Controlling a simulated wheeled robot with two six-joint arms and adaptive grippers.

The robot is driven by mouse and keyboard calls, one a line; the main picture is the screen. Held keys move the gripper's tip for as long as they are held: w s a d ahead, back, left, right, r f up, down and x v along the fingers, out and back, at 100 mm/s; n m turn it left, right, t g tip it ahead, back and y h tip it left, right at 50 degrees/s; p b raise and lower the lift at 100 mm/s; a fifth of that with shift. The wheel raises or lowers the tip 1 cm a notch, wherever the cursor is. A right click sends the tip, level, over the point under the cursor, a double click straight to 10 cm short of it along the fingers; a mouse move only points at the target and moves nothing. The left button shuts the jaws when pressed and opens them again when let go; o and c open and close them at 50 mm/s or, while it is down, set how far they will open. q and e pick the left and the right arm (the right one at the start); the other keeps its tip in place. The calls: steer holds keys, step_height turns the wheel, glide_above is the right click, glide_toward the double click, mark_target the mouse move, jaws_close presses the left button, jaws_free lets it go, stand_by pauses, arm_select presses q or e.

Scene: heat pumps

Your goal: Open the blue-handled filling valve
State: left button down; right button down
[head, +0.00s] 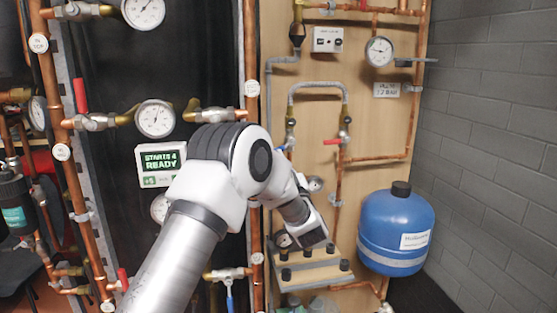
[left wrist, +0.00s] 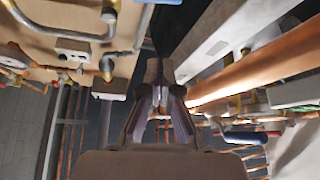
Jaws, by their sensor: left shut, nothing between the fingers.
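In the head view a grey hose loop (head: 318,86) joins two valves on the wooden board. The right one has a red handle (head: 333,142). A bit of blue handle (head: 280,149) shows at the left one, mostly hidden behind my left arm. My left gripper (left wrist: 160,88) is shut and empty in the left wrist view, apart from the pipes. In the head view my left wrist ends below the loop, in front of the board, and its fingertips are hard to make out. A blue piece (left wrist: 158,2) shows at the wrist view's top edge. My right gripper is not in view.
A wooden shelf with black knobs (head: 300,272) and a blue tank (head: 397,232) lie beside and below my left wrist. Another blue handle (head: 229,297) hangs from a lower left valve. Copper pipes (head: 338,185) and gauges (head: 379,51) surround the area.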

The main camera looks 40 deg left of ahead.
mark_target(281, 148)
arm_select(q)
steer(key=w+a, duration=0.5)
steer(key=a, duration=0.1)
steer(key=shift+r, duration=0.1)
stand_by(0.5)
steer(key=shift+f+n, duration=0.2)
steer(key=shift+n, duration=0.3)
